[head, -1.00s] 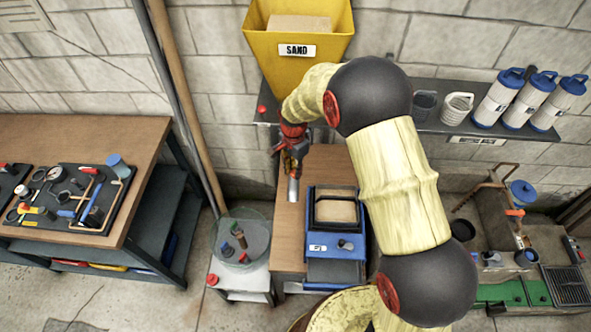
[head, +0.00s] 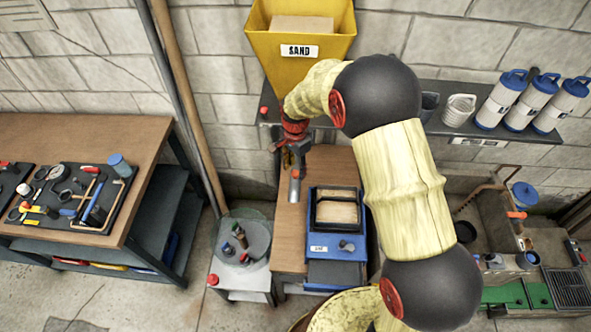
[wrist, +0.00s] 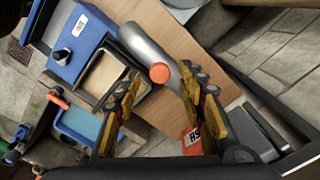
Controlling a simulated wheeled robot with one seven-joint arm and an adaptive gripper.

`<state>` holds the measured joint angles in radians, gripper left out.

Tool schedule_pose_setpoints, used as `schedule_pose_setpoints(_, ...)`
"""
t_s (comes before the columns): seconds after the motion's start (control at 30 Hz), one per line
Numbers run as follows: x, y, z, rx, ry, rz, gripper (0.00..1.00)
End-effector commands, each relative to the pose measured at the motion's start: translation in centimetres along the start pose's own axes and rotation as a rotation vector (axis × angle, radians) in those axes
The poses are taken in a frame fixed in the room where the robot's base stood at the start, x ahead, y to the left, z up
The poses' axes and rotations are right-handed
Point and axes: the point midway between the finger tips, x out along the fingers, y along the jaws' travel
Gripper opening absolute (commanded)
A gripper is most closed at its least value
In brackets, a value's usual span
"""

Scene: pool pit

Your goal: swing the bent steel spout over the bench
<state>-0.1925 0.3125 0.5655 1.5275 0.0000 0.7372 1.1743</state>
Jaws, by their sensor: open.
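The bent steel spout (wrist: 150,50) is a grey tube with an orange-red cap at its bend, seen in the wrist view. In the head view the spout (head: 294,188) shows as a short grey tube just below my gripper (head: 293,155), over the wooden bench (head: 325,165). In the wrist view my gripper (wrist: 160,76) is open, with one yellow-and-black finger on each side of the spout's capped end. I cannot tell whether either finger touches it. The spout's upper part is hidden in the head view.
A blue box with a sand-coloured tray (head: 337,225) stands on the bench beside the spout. A yellow SAND hopper (head: 268,40) is on the wall behind. A shelf (head: 440,125) with blue-capped canisters (head: 533,100) is at right. A tool bench (head: 130,150) stands at left.

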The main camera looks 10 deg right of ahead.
Motion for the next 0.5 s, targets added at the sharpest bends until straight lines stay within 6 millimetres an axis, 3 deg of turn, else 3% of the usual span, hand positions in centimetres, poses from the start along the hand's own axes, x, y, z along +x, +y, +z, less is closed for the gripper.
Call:
schedule_pose_setpoints(0.3, -6.6, -0.1, -0.1, 0.0, 0.002, -0.005, 0.4)
schedule_pose_setpoints(0.5, -9.2, -0.1, 0.0, 0.0, 0.001, -0.002, 0.4)
